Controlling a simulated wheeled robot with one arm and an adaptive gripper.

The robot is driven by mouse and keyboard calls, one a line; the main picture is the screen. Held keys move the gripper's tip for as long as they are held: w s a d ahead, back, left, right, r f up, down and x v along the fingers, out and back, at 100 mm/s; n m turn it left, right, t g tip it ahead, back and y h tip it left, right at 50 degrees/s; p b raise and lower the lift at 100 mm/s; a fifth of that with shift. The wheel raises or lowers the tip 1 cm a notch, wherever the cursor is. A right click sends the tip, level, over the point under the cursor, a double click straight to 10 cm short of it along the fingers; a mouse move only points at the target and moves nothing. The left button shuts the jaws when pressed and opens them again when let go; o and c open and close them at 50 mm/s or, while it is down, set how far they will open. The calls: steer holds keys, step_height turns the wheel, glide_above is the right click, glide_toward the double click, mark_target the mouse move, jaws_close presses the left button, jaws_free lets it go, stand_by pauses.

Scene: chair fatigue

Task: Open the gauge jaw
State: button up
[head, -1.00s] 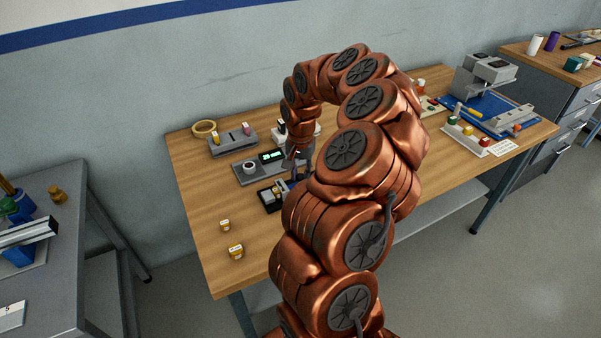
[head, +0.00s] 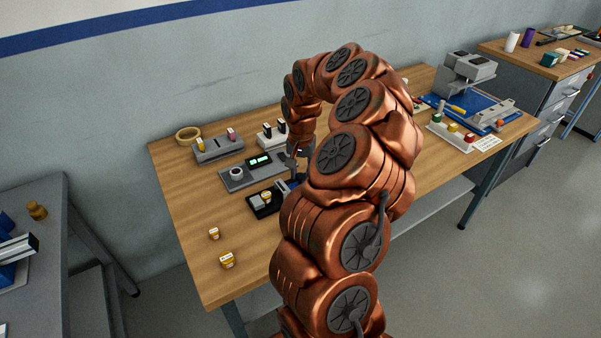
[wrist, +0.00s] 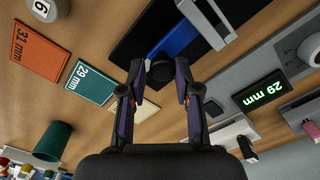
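The gauge (head: 240,180) is a grey block with a lit green display and a pale round part, left of my gripper in the head view. In the wrist view its display (wrist: 263,92) reads 29 mm. My gripper (wrist: 160,75) is open, its two dark fingers apart. A black round knob (wrist: 165,66) shows between and just beyond the fingertips, by a blue strip (wrist: 180,42). I cannot tell whether the fingers touch it, or which part is the jaw. In the head view my gripper (head: 298,165) is partly hidden behind my arm.
A black tray (head: 256,213) lies in front of the gauge. Two small yellow-labelled jars (head: 227,260) stand at the table's near left. Orange (wrist: 38,50) and teal (wrist: 90,82) cards and a green cup (wrist: 53,140) lie left in the wrist view. A peg block (head: 215,150) stands behind.

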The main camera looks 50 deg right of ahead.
mark_target(301, 174)
steer(key=o, duration=0.3)
steer(key=shift+o, duration=0.2)
steer(key=shift+r, duration=0.1)
step_height(301, 174, up, 12)
stand_by(0.5)
stand_by(0.4)
